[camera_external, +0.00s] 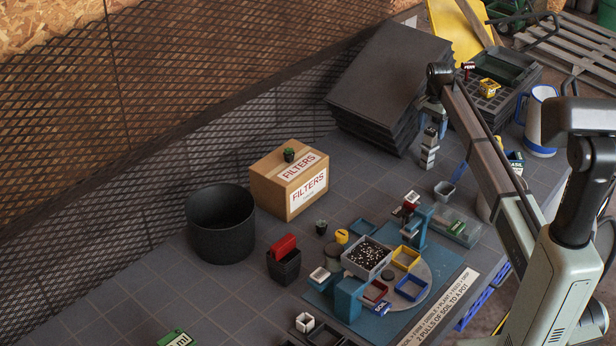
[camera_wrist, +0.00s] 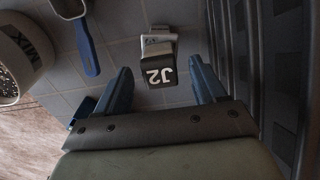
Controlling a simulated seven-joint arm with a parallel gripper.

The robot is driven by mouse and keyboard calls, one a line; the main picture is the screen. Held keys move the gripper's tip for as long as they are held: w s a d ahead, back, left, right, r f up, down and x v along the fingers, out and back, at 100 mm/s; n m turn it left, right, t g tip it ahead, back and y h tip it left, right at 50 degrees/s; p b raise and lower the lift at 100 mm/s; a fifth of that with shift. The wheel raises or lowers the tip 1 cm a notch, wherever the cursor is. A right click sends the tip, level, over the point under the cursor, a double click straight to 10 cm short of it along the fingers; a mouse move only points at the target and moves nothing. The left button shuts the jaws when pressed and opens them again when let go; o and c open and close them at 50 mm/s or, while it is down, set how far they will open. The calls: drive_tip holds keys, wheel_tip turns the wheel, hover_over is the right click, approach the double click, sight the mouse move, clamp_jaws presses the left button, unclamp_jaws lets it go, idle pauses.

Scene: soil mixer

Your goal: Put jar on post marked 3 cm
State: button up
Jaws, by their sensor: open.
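My gripper (camera_external: 431,112) is at the back of the bench, pointing down over an upright stack of pale and grey pieces (camera_external: 430,150). In the wrist view, my gripper (camera_wrist: 161,90) has its two blue fingers spread apart. A black-faced piece marked J2 (camera_wrist: 158,72) shows between and beyond the fingertips, with a pale part above it in the picture. I see a gap on both sides of it. I cannot tell whether this piece is the jar. No post with a readable 3 cm mark shows in either view.
Black stacked slabs (camera_external: 388,80) stand close left of my gripper. A scoop with a blue handle (camera_wrist: 88,52) and a MIX container (camera_wrist: 22,55) lie to the left in the wrist view. The soil tray (camera_external: 348,262) sits among small coloured frames. A FILTERS box (camera_external: 270,190) stands further left.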

sight(434, 129)
wheel_tip(434, 129, up, 10)
idle(0.5)
drive_tip(key=shift+r, duration=0.1)
